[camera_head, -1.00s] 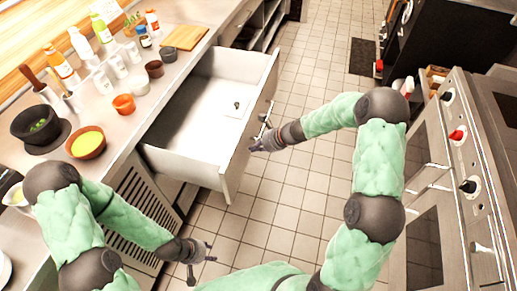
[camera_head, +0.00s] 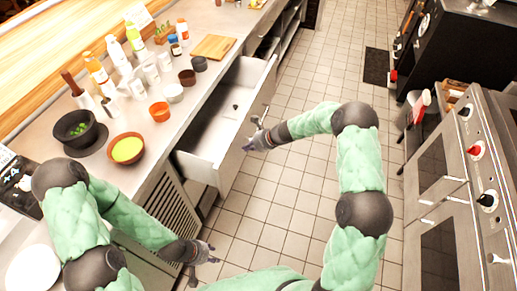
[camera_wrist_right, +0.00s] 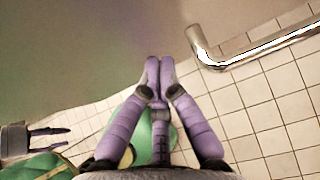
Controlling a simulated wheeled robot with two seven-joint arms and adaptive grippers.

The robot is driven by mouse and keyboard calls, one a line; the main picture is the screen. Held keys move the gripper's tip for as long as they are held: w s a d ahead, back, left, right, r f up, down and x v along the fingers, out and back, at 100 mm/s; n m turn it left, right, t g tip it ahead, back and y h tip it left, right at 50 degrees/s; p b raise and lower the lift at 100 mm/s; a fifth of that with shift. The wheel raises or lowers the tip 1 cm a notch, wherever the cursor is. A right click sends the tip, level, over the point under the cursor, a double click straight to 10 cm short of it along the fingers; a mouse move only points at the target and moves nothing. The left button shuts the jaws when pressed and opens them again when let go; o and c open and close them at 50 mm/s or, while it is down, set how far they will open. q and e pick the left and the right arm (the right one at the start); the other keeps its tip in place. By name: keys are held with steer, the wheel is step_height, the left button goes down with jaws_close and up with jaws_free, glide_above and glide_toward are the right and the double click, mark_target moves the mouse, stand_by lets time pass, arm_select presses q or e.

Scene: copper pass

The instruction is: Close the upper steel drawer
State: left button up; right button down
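The upper steel drawer (camera_head: 203,163) stands partly open from the counter on the left in the head view. Its front panel (camera_head: 238,142) faces right, and its bar handle (camera_head: 262,117) is on that face. My right gripper (camera_head: 248,141) is at the drawer front, just below the handle. In the right wrist view its fingertips (camera_wrist_right: 160,65) are together and empty, at the grey front panel (camera_wrist_right: 80,50). The handle (camera_wrist_right: 250,52) is to their right, not grasped. Whether the fingertips touch the panel is hard to tell. My left gripper (camera_head: 208,255) is low beside the cabinet, fingers apart and empty.
The counter (camera_head: 125,105) holds several bottles, cups, an orange bowl (camera_head: 127,148), a black bowl (camera_head: 76,129) and a cutting board (camera_head: 213,47). A small dark item (camera_head: 235,106) lies in the drawer. Ovens (camera_head: 455,190) stand at right. The tiled aisle (camera_head: 300,190) is clear.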

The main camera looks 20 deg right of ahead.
steer(key=w+a+p, duration=0.4)
steer(key=w+a, duration=0.4)
steer(key=a, duration=0.4)
steer(key=shift+w+a, duration=0.35)
steer(key=shift+a, duration=0.05)
steer(key=shift+d, duration=0.15)
